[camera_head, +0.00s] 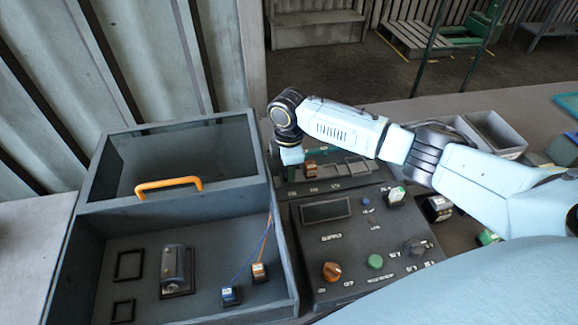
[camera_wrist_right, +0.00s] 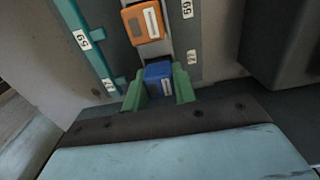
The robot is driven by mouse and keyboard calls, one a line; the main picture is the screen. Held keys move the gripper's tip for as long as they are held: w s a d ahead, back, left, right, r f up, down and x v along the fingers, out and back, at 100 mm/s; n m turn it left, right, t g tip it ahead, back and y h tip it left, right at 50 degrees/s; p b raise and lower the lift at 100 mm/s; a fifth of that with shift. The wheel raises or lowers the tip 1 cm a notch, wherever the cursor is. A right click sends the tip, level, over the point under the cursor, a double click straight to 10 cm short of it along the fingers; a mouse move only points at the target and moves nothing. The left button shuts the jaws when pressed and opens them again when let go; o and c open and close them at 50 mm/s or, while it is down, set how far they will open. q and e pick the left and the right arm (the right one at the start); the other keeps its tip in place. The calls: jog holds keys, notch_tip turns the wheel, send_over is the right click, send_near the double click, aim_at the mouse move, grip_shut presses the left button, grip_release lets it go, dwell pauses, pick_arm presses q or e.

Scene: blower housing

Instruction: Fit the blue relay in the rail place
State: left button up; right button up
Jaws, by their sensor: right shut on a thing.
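In the right wrist view, a blue relay (camera_wrist_right: 158,72) with a pale label sits between the green fingers of my right gripper (camera_wrist_right: 158,90), which is shut on it. The relay is in line with the rail (camera_wrist_right: 165,50), just below an orange relay (camera_wrist_right: 143,24). Whether it is seated or held just above the rail I cannot tell. In the head view, my right gripper (camera_head: 290,155) is at the left end of the rail unit, left of the orange relay (camera_head: 310,169). The blue relay is hidden there. My left gripper is not in view.
A control panel (camera_head: 325,237) with knobs lies in front of the rail. At left stands an open-fronted box (camera_head: 130,245) with an orange handle (camera_head: 168,184), a motor (camera_head: 174,270) and wired plugs. Grey bins (camera_head: 497,132) stand at right.

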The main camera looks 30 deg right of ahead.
jog(key=shift+f, duration=0.35)
jog(key=o, duration=0.9)
jog(key=shift+c, duration=0.2)
jog(key=shift+r, duration=0.1)
notch_tip(320, 180, up, 13)
jog(key=shift+r, duration=0.1)
